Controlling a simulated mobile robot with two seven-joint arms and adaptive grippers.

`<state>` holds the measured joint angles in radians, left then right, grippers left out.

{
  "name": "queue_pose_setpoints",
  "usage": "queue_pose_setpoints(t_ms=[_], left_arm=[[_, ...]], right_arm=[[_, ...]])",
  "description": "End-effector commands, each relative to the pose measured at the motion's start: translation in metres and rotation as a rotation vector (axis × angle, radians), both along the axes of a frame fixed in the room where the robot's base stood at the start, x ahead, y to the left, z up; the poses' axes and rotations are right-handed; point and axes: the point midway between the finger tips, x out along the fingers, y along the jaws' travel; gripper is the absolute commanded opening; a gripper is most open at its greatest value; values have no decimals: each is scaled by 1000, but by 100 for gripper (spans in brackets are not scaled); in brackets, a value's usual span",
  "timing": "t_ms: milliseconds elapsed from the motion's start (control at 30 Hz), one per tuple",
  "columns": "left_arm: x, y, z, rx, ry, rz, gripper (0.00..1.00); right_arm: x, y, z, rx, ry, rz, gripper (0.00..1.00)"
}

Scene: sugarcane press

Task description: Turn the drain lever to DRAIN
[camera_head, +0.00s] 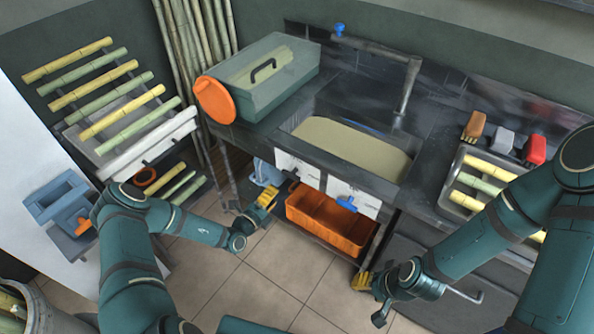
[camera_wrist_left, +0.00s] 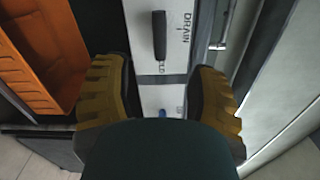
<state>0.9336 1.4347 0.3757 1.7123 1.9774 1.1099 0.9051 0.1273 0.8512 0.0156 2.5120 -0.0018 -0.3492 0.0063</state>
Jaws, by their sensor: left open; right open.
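The drain lever (camera_wrist_left: 159,35) is a black handle on a white panel (camera_wrist_left: 177,65), seen in the left wrist view. In the head view my left gripper (camera_head: 266,198) is just left of the white panel (camera_head: 298,167) under the sink. My right gripper (camera_head: 361,281) is open and empty, low by the cabinet.
An orange bin (camera_head: 325,222) sits under the sink basin (camera_head: 352,147), close to both grippers. A blue handle (camera_head: 346,204) sticks out from the second white panel. A grey-green box (camera_head: 265,75) stands on the counter. The tiled floor in front is clear.

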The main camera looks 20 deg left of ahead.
Motion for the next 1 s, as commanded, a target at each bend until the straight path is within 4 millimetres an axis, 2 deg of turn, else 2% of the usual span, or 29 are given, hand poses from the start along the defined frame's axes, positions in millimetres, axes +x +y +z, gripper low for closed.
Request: queue_pose_setpoints(t_ms=[400, 600, 800, 1000], left_arm=[[75, -29, -1, 4, -3, -5, 58], [102, -39, -1, 4, -1, -6, 58], [115, -44, 0, 3, 0, -6, 58], [117, -44, 0, 2, 0, -5, 58]], right_arm=[[1, 0, -15, 0, -2, 2, 47], [2, 0, -21, -1, -5, 0, 47], [3, 0, -23, -1, -6, 0, 47], [3, 0, -23, -1, -8, 0, 47]])
